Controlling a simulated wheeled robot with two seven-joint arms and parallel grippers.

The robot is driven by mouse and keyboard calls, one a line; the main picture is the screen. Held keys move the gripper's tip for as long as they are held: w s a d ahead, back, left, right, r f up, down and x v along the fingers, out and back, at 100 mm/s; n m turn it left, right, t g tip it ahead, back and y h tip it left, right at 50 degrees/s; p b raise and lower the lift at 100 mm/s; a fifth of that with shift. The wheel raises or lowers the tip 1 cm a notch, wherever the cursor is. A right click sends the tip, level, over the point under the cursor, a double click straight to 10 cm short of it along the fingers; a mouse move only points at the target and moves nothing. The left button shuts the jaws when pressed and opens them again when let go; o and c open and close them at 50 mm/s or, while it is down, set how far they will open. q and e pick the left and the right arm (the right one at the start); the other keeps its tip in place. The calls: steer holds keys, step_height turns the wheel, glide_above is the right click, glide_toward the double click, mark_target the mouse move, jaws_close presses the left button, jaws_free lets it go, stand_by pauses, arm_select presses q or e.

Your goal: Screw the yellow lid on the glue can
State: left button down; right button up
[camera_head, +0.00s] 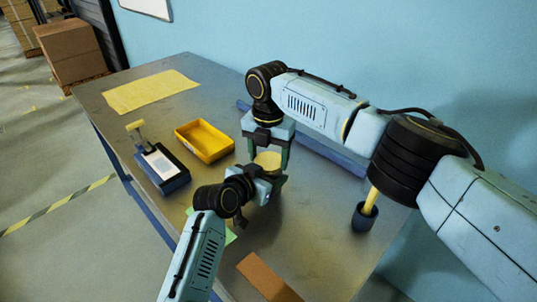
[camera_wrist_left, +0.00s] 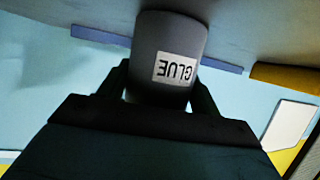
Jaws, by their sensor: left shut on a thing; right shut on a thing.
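The grey glue can (camera_wrist_left: 172,45) shows in the left wrist view, with a white GLUE label that reads upside down there. My left gripper (camera_wrist_left: 162,92) is shut around the can, one finger on each side. In the head view my left gripper (camera_head: 270,185) comes in low from the front and mostly hides the can. The yellow lid (camera_head: 267,160) is between the fingers of my right gripper (camera_head: 269,155), which points down from above and is shut on it. The lid is directly above the left gripper; whether its threads engage the can cannot be seen.
A yellow tray (camera_head: 204,141) and a dark blue box with a white label (camera_head: 162,168) stand to the left. A yellow sheet (camera_head: 150,91) lies at the back left. A dark blue cup with a yellow handle (camera_head: 363,217) stands right. A brown piece (camera_head: 267,278) lies at the front.

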steer(key=m, duration=0.6)
steer(key=shift+m, duration=0.4)
steer(key=m, duration=0.6)
steer(key=o, duration=1.1)
steer(key=shift+r, duration=2.3)
steer(key=shift+c, duration=0.6)
